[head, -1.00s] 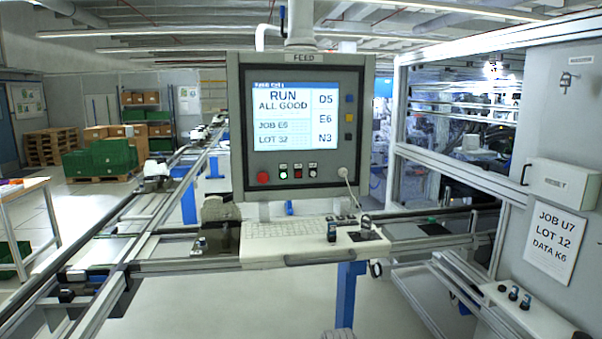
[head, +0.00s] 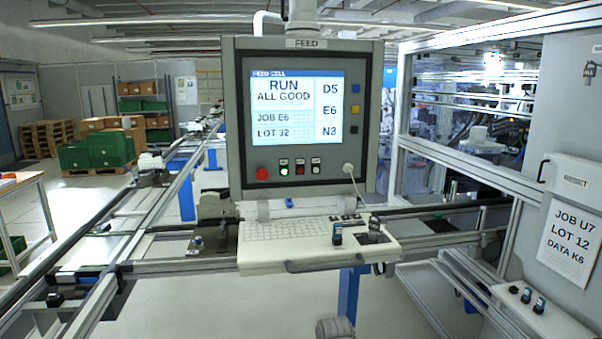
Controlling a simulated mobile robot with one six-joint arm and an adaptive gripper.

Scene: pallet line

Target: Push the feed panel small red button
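The feed panel (head: 233,120) is a grey box labelled FEED, facing me in the middle of the head view. Its lit screen (head: 296,108) reads RUN, ALL GOOD. Below the screen is a row of controls. The small red button (head: 299,168) sits between a lit green button (head: 283,168) and a dark button (head: 316,168). A larger round red button (head: 262,173) is at the left end of the row. Nothing covers the small red button. My gripper's fingers are not in view; a grey rounded part shows at the bottom edge, too cropped to identify surely.
A keyboard shelf (head: 265,259) with a front handle juts out below the panel. A cable plug (head: 348,168) hangs right of the buttons. Rails (head: 170,205) run along the left. A framed wall with a box (head: 571,181) and a JOB U7 sign (head: 570,237) stands right.

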